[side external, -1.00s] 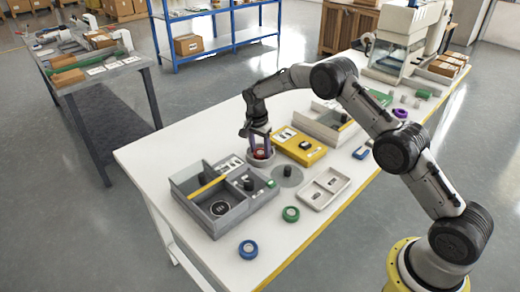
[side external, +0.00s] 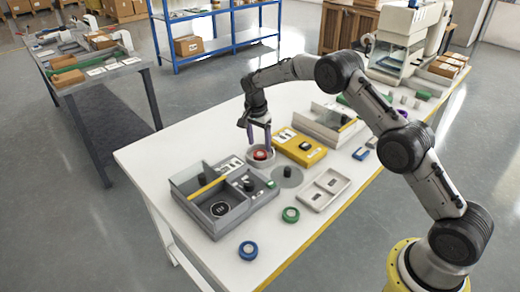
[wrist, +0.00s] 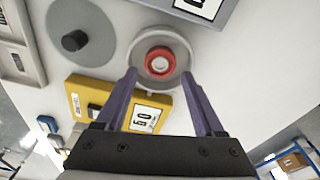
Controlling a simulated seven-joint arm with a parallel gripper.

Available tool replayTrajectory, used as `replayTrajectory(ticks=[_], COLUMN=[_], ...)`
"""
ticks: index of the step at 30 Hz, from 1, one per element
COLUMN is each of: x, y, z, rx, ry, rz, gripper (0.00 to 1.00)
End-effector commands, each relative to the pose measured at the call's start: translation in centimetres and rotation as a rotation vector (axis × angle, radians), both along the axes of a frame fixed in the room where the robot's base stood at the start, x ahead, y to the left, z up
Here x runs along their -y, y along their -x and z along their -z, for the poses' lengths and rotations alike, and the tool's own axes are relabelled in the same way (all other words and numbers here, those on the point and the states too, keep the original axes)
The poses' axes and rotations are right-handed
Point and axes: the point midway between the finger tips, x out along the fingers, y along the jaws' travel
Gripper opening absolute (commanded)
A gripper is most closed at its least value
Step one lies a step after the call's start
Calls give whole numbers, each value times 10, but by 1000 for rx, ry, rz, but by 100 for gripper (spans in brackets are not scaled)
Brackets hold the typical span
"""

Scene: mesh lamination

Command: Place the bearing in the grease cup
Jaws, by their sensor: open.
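The bearing (wrist: 159,62), a red ring with a pale centre, lies inside the round grey grease cup (wrist: 136,52). In the side external view the red bearing (side external: 260,155) shows within the cup (side external: 250,164) near the table's middle. My gripper (wrist: 160,75) is open, its two purple fingers apart and empty. In the side external view my gripper (side external: 258,140) is above the cup, clear of the bearing.
A yellow box (side external: 314,155) stands right of the cup. A grey disc with a black knob (side external: 287,181) and a pale tray (side external: 343,183) are in front. A grey divided bin (side external: 197,212) is to the left. Blue (side external: 248,257) and green (side external: 297,215) rings lie near the front edge.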

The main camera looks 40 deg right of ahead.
Motion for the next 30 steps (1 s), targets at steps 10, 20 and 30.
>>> replayTrajectory(ticks=[10,20,30], x=[-8,-10,-22], y=[1,2,48], z=[-65,-81,-159], rx=[3,0,56], ry=[0,0,-4], rz=[-1,-1,-207], gripper=[70,70,70])
